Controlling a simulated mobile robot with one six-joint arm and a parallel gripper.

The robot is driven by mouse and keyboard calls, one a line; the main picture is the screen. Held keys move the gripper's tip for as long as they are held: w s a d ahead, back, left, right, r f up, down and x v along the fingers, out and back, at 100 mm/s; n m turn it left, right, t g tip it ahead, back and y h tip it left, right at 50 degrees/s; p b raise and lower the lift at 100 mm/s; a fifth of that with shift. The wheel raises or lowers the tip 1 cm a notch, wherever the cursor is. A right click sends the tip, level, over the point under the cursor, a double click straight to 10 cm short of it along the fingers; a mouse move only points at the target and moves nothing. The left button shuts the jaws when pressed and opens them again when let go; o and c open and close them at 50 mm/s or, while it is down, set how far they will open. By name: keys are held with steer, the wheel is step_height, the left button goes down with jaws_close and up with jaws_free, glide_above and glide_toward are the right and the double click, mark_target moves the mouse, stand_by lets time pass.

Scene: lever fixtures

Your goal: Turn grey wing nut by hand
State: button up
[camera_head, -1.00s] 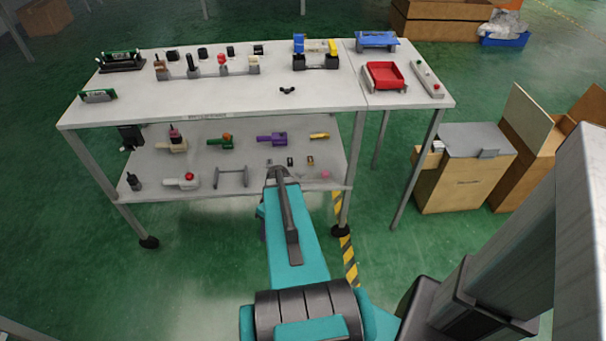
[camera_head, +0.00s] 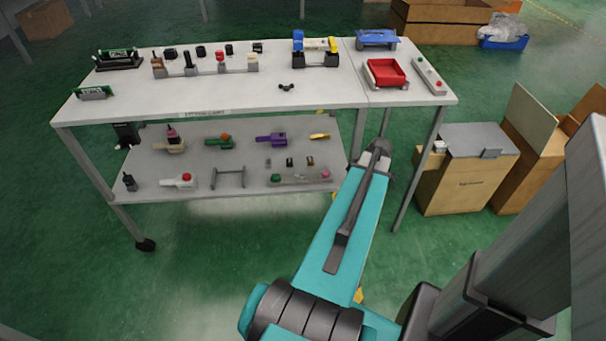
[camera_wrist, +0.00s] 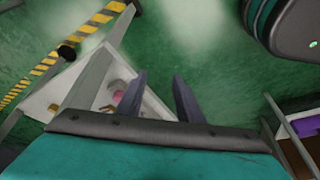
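A small dark wing-shaped nut (camera_head: 286,87) sits near the front middle of the table's white top in the head view. It looks dark grey to black, and it is the only wing-nut shape I can make out. My gripper (camera_wrist: 160,78) shows in the wrist view with its two fingers apart and nothing between them. In the head view the gripper itself is hidden beyond my teal arm, whose far end is at the table's front right, below the top and away from the nut. The nut does not show in the wrist view.
The table top (camera_head: 220,98) carries several fixtures along its back, with a red tray (camera_head: 386,73) at right. The lower shelf (camera_head: 225,180) holds several handles and knobs. A table leg (camera_head: 418,180) stands near my arm. Cardboard boxes (camera_head: 465,185) stand right. Green floor lies open in front.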

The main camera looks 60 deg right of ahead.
steer(key=s+d, duration=0.1)
steer(key=s+d+r, duration=0.1)
steer(key=s, duration=0.1)
steer(key=shift+r+h, duration=0.1)
steer(key=shift+h, duration=0.2)
glide_toward(300, 175)
step_height(300, 175, down, 2)
steer(key=x, duration=0.4)
steer(key=shift+w, duration=0.25)
steer(key=shift+w+f, duration=0.2)
steer(key=shift+f, duration=0.3)
stand_by(0.4)
jaws_close()
